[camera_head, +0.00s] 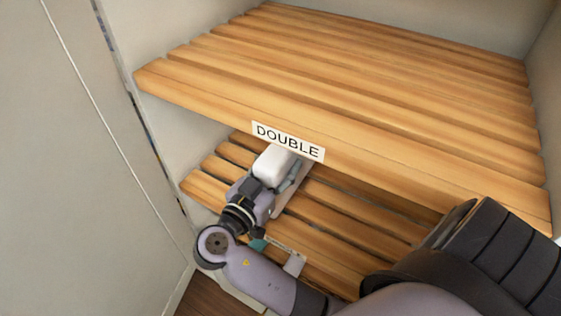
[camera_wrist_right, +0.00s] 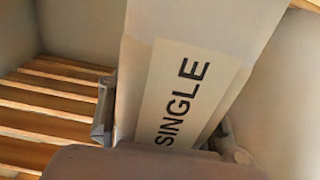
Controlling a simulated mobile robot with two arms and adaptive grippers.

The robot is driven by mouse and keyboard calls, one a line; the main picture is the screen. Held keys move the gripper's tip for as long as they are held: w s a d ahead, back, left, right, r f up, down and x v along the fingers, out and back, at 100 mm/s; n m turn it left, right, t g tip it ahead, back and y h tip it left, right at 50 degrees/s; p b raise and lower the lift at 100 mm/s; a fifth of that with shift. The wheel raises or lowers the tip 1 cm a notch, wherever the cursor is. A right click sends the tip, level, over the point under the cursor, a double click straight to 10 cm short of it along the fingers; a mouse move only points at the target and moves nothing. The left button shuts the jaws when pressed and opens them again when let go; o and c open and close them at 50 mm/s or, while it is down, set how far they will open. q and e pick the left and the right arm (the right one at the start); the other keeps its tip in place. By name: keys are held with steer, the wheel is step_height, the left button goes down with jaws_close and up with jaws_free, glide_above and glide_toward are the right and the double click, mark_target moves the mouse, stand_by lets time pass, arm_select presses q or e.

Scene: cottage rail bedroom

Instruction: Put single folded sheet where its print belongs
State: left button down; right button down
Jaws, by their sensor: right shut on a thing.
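The folded sheet (camera_head: 275,165) is a white block in the head view, under the front edge of the upper slatted shelf (camera_head: 390,65). In the right wrist view the sheet (camera_wrist_right: 205,30) bears a pale label printed SINGLE (camera_wrist_right: 184,100). My right gripper (camera_head: 277,186) is shut on the sheet, with a finger on each side of it (camera_wrist_right: 165,125). It holds the sheet over the lower slatted shelf (camera_head: 355,215); I cannot tell if they touch. A DOUBLE label (camera_head: 288,141) is on the upper shelf's edge. My left gripper is not in view.
A pale tag (camera_head: 295,263) at the lower shelf's front is partly hidden by my arm, its print unreadable. A small teal patch (camera_head: 258,244) shows beside it. A pale wall (camera_head: 80,150) stands close on the left. The upper shelf is bare; the lower shelf's visible right part is clear.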

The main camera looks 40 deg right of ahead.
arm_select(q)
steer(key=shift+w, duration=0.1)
arm_select(e)
steer(key=shift+f, duration=0.1)
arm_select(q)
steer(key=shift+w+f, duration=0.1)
arm_select(e)
steer(key=c, duration=0.8)
jaws_free()
